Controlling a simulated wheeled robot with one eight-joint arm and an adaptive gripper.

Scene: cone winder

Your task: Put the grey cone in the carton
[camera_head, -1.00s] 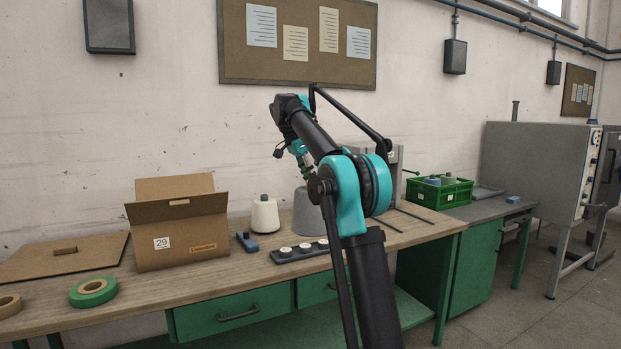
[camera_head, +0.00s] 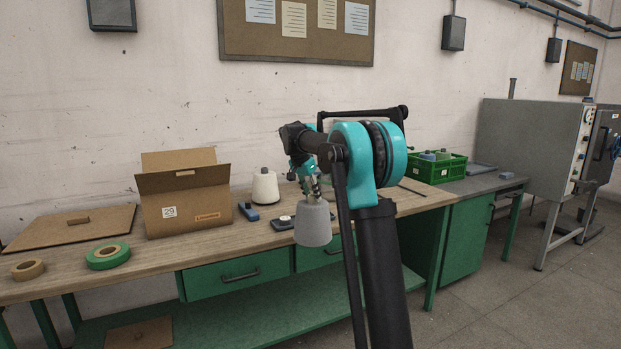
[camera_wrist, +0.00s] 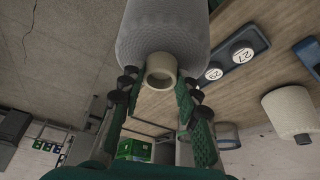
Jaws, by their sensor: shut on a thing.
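The grey cone (camera_head: 313,224) hangs below my gripper (camera_head: 311,193), in front of the table's front edge. In the wrist view the grey cone (camera_wrist: 165,35) fills the top middle, and its pale tube end (camera_wrist: 161,70) sits between the fingers of my gripper (camera_wrist: 160,88). My gripper is shut on it. The brown carton (camera_head: 187,208) stands on the table to the left, its top flaps raised and the label 29 on its front. The carton's inside is hidden from this angle.
A dark strip with pale round discs (camera_head: 285,222) lies behind the grey cone. A green crate (camera_head: 436,167) sits right.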

